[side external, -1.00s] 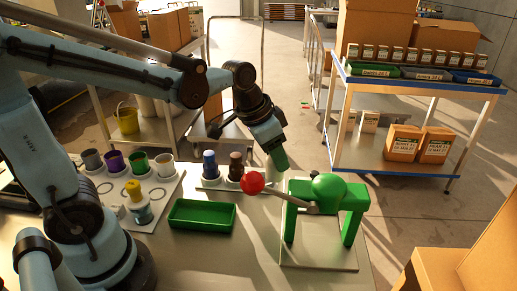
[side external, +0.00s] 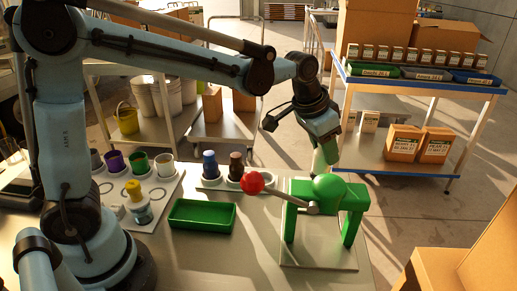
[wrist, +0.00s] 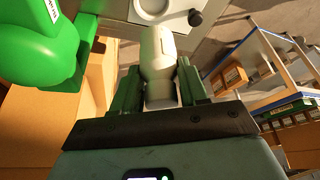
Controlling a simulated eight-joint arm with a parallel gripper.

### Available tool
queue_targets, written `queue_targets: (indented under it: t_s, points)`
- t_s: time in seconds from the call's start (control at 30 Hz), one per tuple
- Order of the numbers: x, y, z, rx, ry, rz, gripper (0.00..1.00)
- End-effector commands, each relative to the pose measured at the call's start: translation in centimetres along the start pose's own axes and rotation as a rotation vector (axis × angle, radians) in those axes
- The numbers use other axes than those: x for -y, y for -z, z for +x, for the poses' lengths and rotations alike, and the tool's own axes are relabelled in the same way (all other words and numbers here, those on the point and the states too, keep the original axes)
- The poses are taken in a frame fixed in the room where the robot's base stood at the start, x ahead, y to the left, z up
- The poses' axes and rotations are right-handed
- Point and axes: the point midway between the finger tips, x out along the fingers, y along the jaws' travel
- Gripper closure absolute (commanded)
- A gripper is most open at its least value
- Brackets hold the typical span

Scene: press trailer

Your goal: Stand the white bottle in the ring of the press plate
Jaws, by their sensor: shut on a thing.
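My gripper (side external: 325,157) is above and behind the green press (side external: 328,190), over the far edge of the table. In the wrist view its two green fingers (wrist: 158,85) are shut on the white bottle (wrist: 160,50), one on each side. The bottle shows only as a small pale patch beside the fingers in the side view, apart from the press. The press plate (side external: 320,256) lies flat under the green frame. Its ring cannot be made out in the side view. In the wrist view the press head (wrist: 35,45) is at the left.
A red-knobbed lever (side external: 252,182) sticks out left from the press. Blue (side external: 209,163) and brown (side external: 236,166) bottles stand in a white rack. A green tray (side external: 202,215) lies in front. In the wrist view a pale plate with a ring (wrist: 153,10) shows at the top.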

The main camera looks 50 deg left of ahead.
Motion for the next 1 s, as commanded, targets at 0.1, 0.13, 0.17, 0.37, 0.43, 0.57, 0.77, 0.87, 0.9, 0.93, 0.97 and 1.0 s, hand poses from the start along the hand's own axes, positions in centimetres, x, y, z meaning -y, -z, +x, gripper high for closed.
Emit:
queue_targets:
  t_s: [0.1, 0.13, 0.17, 0.37, 0.43, 0.57, 0.77, 0.87, 0.9, 0.93, 0.97, 1.0]
  points:
    - [0.0, -0.8, 1.9, 0.0, 0.0, 0.0, 0.91]
    - [0.0, -0.9, 2.4, 0.0, 0.0, 0.0, 0.91]
    - [0.0, -1.1, 2.8, 0.0, 0.0, 0.0, 0.91]
    - [0.0, -1.8, 4.5, -0.001, 0.0, 0.001, 0.91]
    - [0.0, -2.1, 4.9, 0.0, 0.0, 0.001, 0.91]
    - [0.0, -2.7, 6.5, 0.0, 0.0, 0.001, 0.91]
    - [0.0, -3.5, 8.2, -0.001, -0.001, 0.001, 0.91]
    - [0.0, -3.5, 8.3, -0.001, -0.001, 0.001, 0.91]
    - [0.0, -3.5, 8.3, -0.001, -0.001, 0.001, 0.91]
    - [0.0, -3.5, 8.3, -0.001, 0.0, 0.001, 0.91]
    - [0.0, -3.5, 8.3, -0.001, 0.0, 0.001, 0.91]
    - [0.0, -3.5, 8.3, -0.001, -0.001, 0.001, 0.91]
